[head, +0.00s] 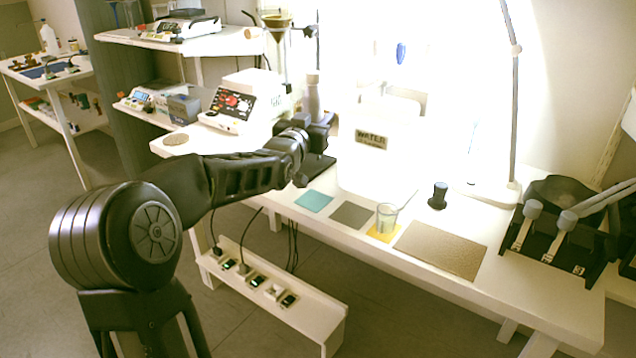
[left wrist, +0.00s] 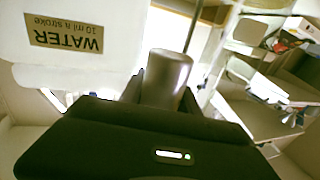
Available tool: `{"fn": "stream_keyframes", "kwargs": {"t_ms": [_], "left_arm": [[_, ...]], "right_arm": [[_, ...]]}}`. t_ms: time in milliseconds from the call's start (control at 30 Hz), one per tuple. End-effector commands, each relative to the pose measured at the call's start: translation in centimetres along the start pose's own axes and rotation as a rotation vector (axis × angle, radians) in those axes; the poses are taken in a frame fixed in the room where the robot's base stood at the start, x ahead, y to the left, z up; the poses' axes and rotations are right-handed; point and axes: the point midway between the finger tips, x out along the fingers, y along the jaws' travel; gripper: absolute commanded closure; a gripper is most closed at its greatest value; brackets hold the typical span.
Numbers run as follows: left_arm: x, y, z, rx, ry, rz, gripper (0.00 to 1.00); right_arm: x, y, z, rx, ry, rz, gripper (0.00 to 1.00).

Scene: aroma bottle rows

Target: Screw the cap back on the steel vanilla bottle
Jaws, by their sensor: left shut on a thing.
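A plain grey steel bottle (head: 314,95) stands roughly upright in my left gripper (head: 318,120), near the back left of the white table. In the left wrist view the same steel bottle (left wrist: 166,78) rises between the two dark fingers, which are shut on it. No label shows on it, and I cannot tell whether its top is a cap. A small dark cylinder (head: 438,195) stands on the table to the right; I cannot tell whether it is a cap. My right gripper is not in view.
Teal (head: 314,201), grey (head: 351,215) and yellow (head: 376,236) mats line the front edge, with a clear beaker (head: 386,217) on the yellow one. A brown mat (head: 440,250) lies bare. A white WATER tank (head: 372,165), a lamp (head: 514,110) and a black rack (head: 560,240) stand around.

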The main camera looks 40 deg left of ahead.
Motion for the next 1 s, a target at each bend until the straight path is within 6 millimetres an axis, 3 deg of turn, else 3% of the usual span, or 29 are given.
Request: {"fn": "stream_keyframes", "kwargs": {"t_ms": [33, 200, 400, 533, 867, 1000], "left_arm": [[0.0, 0.0, 1.9, -0.001, -0.004, 0.000, 1.00], [0.0, 0.0, 6.5, -0.002, -0.004, 0.000, 1.00], [0.0, 0.0, 10.6, -0.001, -0.001, -0.001, 1.00], [0.0, 0.0, 11.6, 0.000, 0.002, 0.000, 1.00], [0.0, 0.0, 11.7, 0.001, 0.002, 0.000, 1.00], [0.0, 0.0, 13.0, -0.001, -0.001, 0.000, 1.00]], "right_arm": [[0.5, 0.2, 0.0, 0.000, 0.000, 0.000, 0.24], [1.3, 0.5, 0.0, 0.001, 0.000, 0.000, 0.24], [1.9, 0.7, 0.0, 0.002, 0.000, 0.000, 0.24], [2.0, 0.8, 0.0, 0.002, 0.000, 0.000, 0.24], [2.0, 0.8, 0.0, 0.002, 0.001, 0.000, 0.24], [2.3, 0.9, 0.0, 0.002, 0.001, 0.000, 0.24]]}}
